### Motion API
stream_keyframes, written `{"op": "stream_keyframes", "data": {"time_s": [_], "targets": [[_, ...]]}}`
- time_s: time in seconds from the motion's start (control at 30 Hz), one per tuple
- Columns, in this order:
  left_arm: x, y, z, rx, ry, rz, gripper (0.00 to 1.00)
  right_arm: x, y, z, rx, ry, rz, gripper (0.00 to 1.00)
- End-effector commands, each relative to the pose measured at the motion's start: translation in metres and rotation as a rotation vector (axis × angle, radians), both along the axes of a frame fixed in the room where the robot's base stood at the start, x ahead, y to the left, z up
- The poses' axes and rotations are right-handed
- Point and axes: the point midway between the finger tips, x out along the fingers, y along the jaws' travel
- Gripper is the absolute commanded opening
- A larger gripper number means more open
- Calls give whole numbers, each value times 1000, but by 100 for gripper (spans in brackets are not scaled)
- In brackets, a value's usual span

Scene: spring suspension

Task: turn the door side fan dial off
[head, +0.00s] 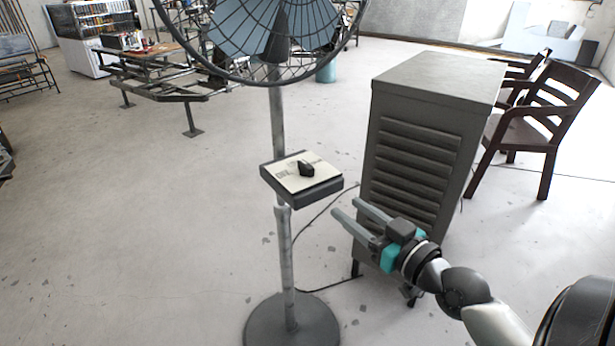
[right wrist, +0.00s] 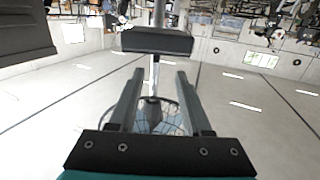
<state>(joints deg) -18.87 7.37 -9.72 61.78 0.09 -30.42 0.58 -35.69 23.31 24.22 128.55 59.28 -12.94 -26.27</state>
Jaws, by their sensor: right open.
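A black fan dial (head: 306,168) sits on the pale top plate of a dark control box (head: 318,197). The box is fixed to the grey pole (head: 288,255) of a standing fan (head: 262,40). My right gripper (head: 346,207) is open and empty, below and to the right of the box, apart from it. In the right wrist view, the control box (right wrist: 157,41) shows beyond the two open fingers (right wrist: 155,80), and the dial cannot be made out. My left gripper is in neither view.
A grey louvred cabinet (head: 415,150) stands close behind my right gripper. A dark cable (head: 315,222) runs behind the pole. The round fan base (head: 292,325) rests on the floor. Wooden chairs (head: 530,125) stand at the right.

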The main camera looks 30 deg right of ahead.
Motion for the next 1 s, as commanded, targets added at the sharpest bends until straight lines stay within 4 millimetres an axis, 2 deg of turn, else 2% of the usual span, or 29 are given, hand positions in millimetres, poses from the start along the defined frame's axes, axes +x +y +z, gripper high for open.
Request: {"op": "stream_keyframes", "data": {"time_s": [0.1, 0.37, 1.0], "targets": [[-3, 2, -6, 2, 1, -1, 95, 1, -4, 15, -1, -47, -7, 49], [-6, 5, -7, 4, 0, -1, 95, 19, -5, 19, 2, -56, -11, 49], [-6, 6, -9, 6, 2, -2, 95, 94, -1, 17, 3, -52, -10, 49]]}}
